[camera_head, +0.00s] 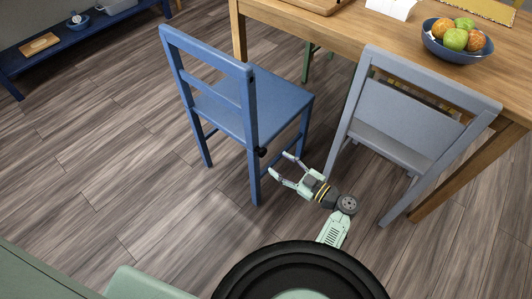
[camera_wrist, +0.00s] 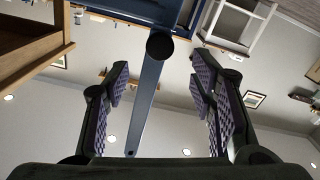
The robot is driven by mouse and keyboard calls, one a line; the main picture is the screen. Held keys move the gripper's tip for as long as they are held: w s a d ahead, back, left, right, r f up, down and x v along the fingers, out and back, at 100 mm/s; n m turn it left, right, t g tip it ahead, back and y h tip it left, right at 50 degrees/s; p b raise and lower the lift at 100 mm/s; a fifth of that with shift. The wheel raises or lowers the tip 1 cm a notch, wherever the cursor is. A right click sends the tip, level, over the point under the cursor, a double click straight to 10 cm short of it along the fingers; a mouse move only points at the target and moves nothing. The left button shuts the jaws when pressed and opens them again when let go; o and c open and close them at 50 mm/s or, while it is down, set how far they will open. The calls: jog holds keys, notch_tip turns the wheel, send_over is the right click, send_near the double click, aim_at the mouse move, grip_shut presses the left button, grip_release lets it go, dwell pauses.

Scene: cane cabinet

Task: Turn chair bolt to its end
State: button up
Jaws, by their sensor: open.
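The blue chair (camera_head: 233,100) stands on the floor in the middle of the head view. Its bolt, a small black round knob (camera_head: 260,151), sits on the chair's side near the seat. In the wrist view the round black bolt head (camera_wrist: 159,46) shows against the blue chair leg (camera_wrist: 143,100). My gripper (camera_head: 279,164) is open and empty, just to the lower right of the bolt and apart from it. In the wrist view the bolt lies beyond the gap between my two padded fingers (camera_wrist: 158,82). The bolt's turn angle cannot be told.
A grey chair (camera_head: 405,125) stands close on the right of my gripper. Behind the chairs is a wooden table (camera_head: 320,30) with a blue fruit bowl (camera_head: 455,50). A low blue bench (camera_head: 75,45) stands at the far left. The left floor is clear.

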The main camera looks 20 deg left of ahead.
aim_at(264, 153)
jog(key=p+x, duration=0.1)
jog(key=x, duration=0.6)
jog(key=shift+a, duration=0.1)
jog(key=shift+c, duration=0.5)
jog(key=c, duration=1.1)
